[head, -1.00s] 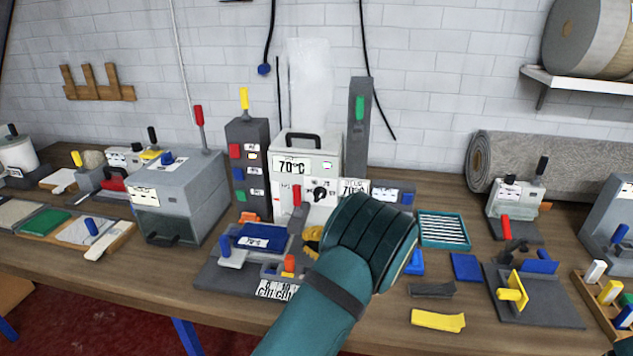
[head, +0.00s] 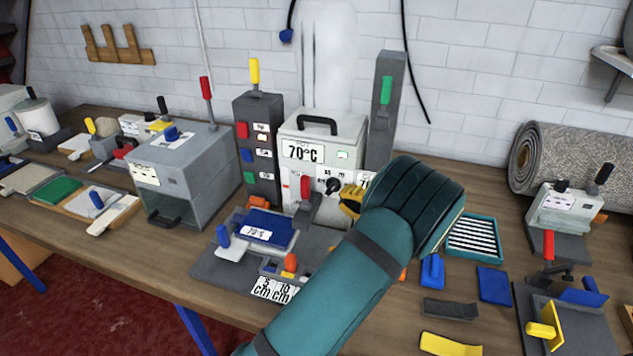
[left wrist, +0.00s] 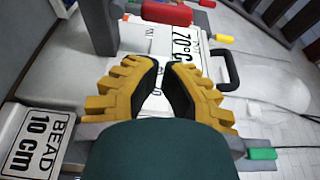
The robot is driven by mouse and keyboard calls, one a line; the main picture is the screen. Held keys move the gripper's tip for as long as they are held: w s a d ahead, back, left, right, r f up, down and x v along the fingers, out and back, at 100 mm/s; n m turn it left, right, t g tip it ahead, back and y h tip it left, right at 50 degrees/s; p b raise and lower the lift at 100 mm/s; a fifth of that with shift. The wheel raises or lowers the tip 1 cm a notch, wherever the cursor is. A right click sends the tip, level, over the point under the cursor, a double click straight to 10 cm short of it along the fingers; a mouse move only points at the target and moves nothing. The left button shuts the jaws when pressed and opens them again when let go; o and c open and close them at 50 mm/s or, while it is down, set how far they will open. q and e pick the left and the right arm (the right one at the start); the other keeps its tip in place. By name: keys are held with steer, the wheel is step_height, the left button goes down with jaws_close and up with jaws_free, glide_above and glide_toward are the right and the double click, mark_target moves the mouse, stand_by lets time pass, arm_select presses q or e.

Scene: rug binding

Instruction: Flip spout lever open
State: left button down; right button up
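The white heated unit (head: 345,128) shows 70°C and has a black top handle. A red lever (head: 305,188) stands upright low on its front; I take this as the spout lever. A red part (left wrist: 167,12) also shows at the top of the left wrist view. My left gripper (head: 350,200) is just right of the red lever, below the black knob (head: 333,186); its hand hides the unit's lower right. In the left wrist view its yellow fingers (left wrist: 168,65) are apart with nothing between them, in front of the white panel. My right gripper is not in view.
A dark tower with coloured buttons (head: 258,145) and a grey box (head: 185,170) stand to the left. A grey post with a green tab (head: 386,100) stands right. A blue-topped fixture (head: 260,228) lies in front. A teal tray (head: 474,237) and blue pieces lie right.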

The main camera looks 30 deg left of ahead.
mark_target(306, 193)
arm_select(q)
steer(key=a, duration=0.6)
steer(key=w+a, duration=0.1)
steer(key=a, duration=0.3)
steer(key=shift+w+p, duration=0.1)
steer(key=shift+p, duration=0.25)
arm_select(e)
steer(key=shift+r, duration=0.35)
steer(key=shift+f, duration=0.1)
